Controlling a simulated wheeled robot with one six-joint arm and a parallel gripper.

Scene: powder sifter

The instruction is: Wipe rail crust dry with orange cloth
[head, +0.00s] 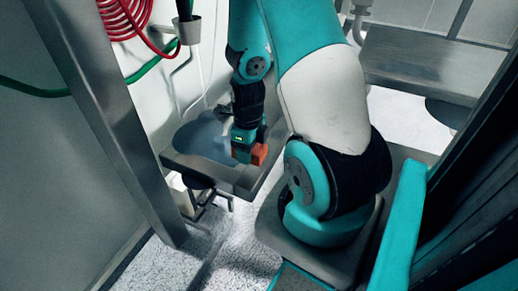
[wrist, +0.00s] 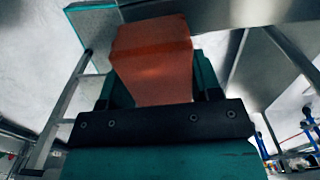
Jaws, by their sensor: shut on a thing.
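My gripper (head: 250,150) is shut on an orange block-like thing (head: 259,154), which I take to be the orange cloth. It is low over the near right part of a grey metal sink or trough (head: 243,183). In the wrist view the orange cloth (wrist: 152,62) sits squarely between the two fingers of my gripper (wrist: 160,85). I cannot tell whether the cloth touches the trough's edge. No rail crust can be made out in either view.
A metal post (head: 110,120) stands at the left. Red coiled hose (head: 125,15) and green hose (head: 35,88) hang by the wall. A metal bench (head: 430,65) is at the back right. White speckled floor (head: 215,235) shows below the trough.

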